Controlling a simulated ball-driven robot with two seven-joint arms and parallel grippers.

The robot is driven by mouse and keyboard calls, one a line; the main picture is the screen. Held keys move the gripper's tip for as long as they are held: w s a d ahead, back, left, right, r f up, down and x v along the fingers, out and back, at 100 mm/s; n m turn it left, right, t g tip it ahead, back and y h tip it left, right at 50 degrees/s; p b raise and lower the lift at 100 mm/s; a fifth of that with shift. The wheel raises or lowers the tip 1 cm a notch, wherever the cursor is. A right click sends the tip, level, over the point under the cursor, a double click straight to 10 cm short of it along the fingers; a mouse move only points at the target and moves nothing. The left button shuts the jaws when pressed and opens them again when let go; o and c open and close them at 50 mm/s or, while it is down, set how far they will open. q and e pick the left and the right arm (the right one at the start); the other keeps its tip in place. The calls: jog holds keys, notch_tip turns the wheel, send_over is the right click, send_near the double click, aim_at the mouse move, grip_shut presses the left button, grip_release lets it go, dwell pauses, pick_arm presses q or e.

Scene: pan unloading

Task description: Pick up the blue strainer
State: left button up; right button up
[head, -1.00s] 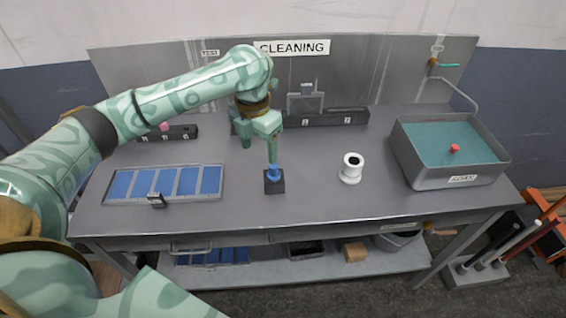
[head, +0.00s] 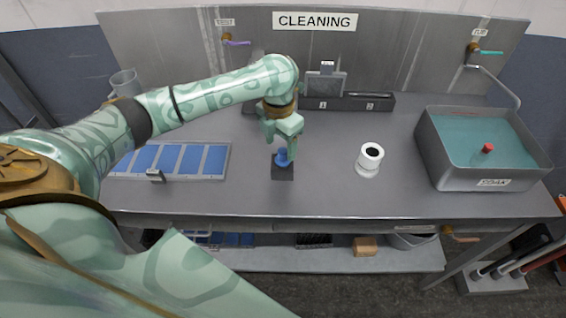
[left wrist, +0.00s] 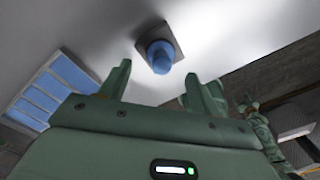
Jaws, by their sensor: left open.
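The blue strainer (head: 283,158) stands on a small dark square base (head: 283,172) near the middle of the bench. In the left wrist view the strainer (left wrist: 160,56) shows beyond the fingers, on its base. My left gripper (head: 284,148) is right above and around the strainer's top in the head view, partly covering it. In the left wrist view the fingers (left wrist: 160,88) are apart with nothing between them, and the strainer lies past their tips. I cannot tell contact. My right gripper is not in view.
A white spool-like cup (head: 369,160) stands to the right. A grey basin (head: 480,184) of teal liquid with a red object is at the far right. A blue-panelled tray (head: 178,160) lies left. A dark rack (head: 366,103) stands at the back.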

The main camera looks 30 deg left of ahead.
aim_at(282, 150)
pick_arm(q)
jog(key=f, duration=0.1)
jog(key=f+b, duration=0.1)
jog(key=f, duration=0.2)
jog(key=shift+w+d+f+b, duration=0.1)
jog(key=shift+w+f+b, duration=0.2)
jog(key=shift+f, duration=0.05)
jog(key=shift+r, duration=0.1)
jog(key=c, duration=1.1)
